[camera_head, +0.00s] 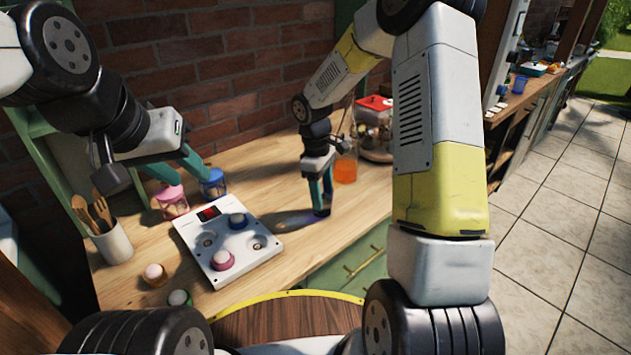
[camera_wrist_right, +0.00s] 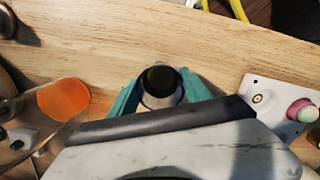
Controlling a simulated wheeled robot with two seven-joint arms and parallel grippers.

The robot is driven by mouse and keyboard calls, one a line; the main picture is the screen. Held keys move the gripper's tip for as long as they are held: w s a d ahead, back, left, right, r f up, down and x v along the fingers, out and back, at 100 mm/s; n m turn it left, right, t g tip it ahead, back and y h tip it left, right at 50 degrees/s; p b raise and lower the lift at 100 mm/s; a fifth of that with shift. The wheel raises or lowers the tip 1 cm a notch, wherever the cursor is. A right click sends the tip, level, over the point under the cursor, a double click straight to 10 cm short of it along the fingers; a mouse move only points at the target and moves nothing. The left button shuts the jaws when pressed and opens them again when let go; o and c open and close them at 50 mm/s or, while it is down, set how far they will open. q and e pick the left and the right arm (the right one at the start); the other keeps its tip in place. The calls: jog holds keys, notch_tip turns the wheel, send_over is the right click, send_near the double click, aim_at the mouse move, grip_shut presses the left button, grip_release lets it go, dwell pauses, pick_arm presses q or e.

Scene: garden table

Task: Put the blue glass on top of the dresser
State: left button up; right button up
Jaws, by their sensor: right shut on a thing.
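My right gripper (camera_head: 318,193) is low over the wooden top of the dresser (camera_head: 365,200), which has green drawers. My left gripper (camera_head: 178,168) is open and empty, above two lidded jars.
A blue-lidded jar (camera_head: 213,182) and a pink-lidded jar (camera_head: 172,203) stand behind a white button panel (camera_head: 222,262). A utensil pot (camera_head: 113,243) is at left. An orange-filled glass vessel (camera_head: 345,168) stands close behind the right gripper. A blue cup (camera_head: 520,84) sits on a far counter.

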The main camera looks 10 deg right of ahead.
jog(key=shift+f, duration=0.35)
jog(key=shift+f, duration=0.15)
jog(key=o, duration=1.6)
jog(key=shift+o, duration=0.2)
notch_tip(320, 180, up, 12)
jog(key=a, duration=0.1)
jog(key=s+d+r+m+t+y, duration=0.1)
jog(key=s+r+m, duration=0.4)
jog(key=s, duration=0.6)
jog(key=s+d+r+m+t+y, duration=0.2)
jog(key=s+r+m+t, duration=0.4)
jog(key=s, duration=0.5)
jog(key=shift+s+d+r, duration=0.2)
jog(key=shift+d+r, duration=0.3)
jog(key=shift+r, duration=0.65)
